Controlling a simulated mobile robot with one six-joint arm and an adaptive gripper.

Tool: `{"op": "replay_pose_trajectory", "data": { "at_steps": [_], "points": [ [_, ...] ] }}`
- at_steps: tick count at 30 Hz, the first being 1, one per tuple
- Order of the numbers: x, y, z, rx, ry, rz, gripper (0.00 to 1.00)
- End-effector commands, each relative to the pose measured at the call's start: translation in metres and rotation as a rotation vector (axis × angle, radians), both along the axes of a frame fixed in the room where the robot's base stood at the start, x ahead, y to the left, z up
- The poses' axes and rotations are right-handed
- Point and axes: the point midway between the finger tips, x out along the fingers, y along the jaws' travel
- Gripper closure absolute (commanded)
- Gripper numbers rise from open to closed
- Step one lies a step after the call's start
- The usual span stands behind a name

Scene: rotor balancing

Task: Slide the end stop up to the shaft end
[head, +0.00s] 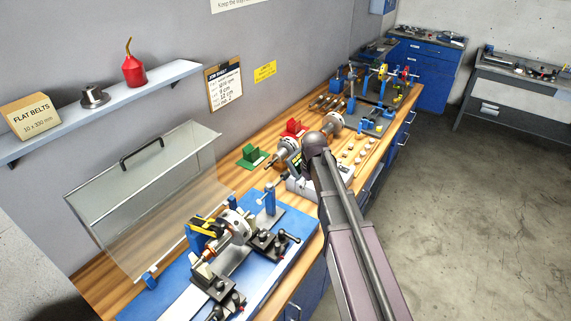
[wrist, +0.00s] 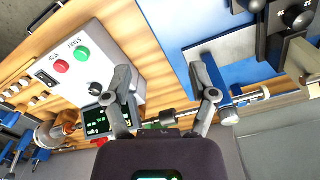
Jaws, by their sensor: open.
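The end stop appears to be a blue upright bracket (wrist: 222,84) with a thin metal rod (wrist: 252,96) through it. In the head view the blue upright (head: 270,198) stands at the right end of the blue balancing machine bed (head: 290,222). The rotor (head: 237,224) sits on its shaft in the machine; the gap between shaft end and stop is not clear. My gripper (wrist: 163,88) is open, its fingers spread on either side of the rod's dark outer end (wrist: 160,121). The right finger is close to the bracket; I cannot tell whether it touches.
A control box (wrist: 92,62) with red and green buttons and a display is close to my left finger. A clear hinged guard (head: 150,200) stands open behind the machine.

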Motion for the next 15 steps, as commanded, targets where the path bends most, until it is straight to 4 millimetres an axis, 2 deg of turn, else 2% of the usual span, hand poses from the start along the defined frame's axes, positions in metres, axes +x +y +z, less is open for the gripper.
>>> {"op": "replay_pose_trajectory", "data": {
  "at_steps": [1, 3, 9, 15],
  "points": [
    [0.018, 0.009, 0.02, 0.0, 0.0, 0.036, 0.26],
    [0.032, 0.019, 0.032, 0.0, 0.0, 0.087, 0.26],
    [0.073, 0.049, 0.068, 0.0, 0.0, 0.23, 0.26],
    [0.103, 0.074, 0.093, 0.0, 0.0, 0.345, 0.26]
  ]
}}
